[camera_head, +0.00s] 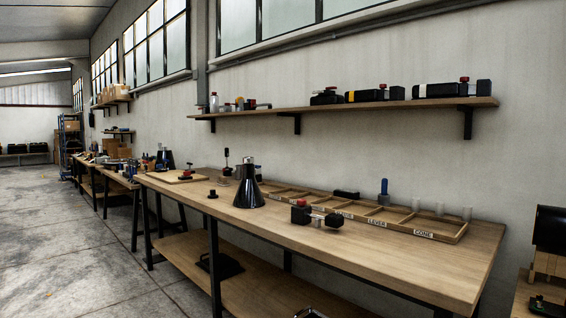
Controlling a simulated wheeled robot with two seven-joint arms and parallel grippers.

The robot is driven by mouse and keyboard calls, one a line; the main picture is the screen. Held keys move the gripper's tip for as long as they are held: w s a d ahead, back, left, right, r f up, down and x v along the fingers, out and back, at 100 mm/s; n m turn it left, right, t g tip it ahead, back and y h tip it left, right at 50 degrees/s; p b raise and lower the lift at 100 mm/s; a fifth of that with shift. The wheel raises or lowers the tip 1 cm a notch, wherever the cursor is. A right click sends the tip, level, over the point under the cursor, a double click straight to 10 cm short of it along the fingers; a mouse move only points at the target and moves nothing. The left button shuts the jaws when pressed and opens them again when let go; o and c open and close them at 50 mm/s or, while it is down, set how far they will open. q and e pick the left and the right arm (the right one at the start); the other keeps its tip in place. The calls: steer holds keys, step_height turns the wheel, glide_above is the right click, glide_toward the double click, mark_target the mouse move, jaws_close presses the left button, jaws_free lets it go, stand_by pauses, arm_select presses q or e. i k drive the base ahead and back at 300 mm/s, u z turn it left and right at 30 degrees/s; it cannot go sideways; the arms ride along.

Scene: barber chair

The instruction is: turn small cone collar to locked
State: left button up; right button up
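A glossy dark cone (249,190) stands upright on the wooden workbench (400,265), left of the compartment tray. Neither of my grippers is in view.
The wooden tray (448,236) has several compartments with labels, including LEVER and CONE. A red-and-black device (300,211) lies in front of it. A small black knob-like part (213,194) stands left of the cone. The bench's front right is clear.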

mark_target(246, 160)
steer(key=z, duration=0.3)
steer(key=k, duration=0.1)
steer(key=u, duration=1.4)
steer(key=i, duration=1.4)
steer(key=z, duration=0.3)
